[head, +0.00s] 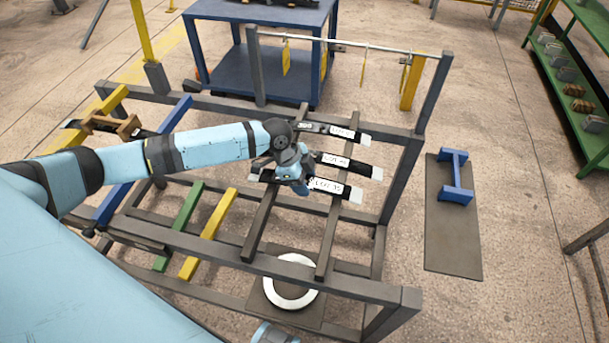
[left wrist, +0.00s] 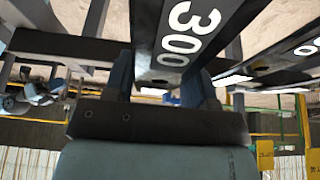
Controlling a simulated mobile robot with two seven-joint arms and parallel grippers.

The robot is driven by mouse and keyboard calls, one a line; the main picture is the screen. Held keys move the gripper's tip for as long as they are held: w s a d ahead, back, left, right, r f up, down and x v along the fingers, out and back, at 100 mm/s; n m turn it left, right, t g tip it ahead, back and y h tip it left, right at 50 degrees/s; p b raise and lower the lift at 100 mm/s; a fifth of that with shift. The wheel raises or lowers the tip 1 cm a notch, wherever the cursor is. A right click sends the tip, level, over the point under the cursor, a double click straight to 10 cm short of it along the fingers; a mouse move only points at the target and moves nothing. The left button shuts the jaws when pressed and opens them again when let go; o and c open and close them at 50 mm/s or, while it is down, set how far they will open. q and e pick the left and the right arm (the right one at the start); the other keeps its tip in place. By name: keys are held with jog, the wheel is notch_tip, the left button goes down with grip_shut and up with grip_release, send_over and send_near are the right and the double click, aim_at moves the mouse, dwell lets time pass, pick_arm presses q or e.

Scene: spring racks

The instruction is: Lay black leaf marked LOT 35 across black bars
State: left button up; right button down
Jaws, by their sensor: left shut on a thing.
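A black leaf (head: 345,191) with a white label, which seems to read LOT 35, lies at the near end of a row on the rack. My left gripper (head: 303,188) is shut on it near its middle, left of the label. In the left wrist view the held leaf (left wrist: 176,45) shows the white digits 300 between the fingers (left wrist: 162,88). The leaf spans crosswise over the two black bars (head: 330,225); whether it touches them I cannot tell. Two more labelled black leaves (head: 376,173) (head: 364,139) lie behind it.
The dark rack frame (head: 400,300) surrounds the bars. Green (head: 180,225) and yellow (head: 208,235) bars stand left. A white ring (head: 290,306) lies below. A blue stand (head: 456,178) is on a mat at right. The near stretch of the black bars is clear.

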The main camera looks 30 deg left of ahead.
pick_arm(q)
jog(key=shift+f, duration=0.35)
jog(key=shift+f+b, duration=0.45)
jog(key=shift+f, duration=0.4)
dwell(0.4)
jog(key=o, duration=1)
jog(key=shift+o, duration=0.4)
jog(key=shift+f, duration=0.1)
jog(key=v, duration=1.4)
jog(key=shift+d+f, duration=0.1)
jog(key=shift+d, duration=0.05)
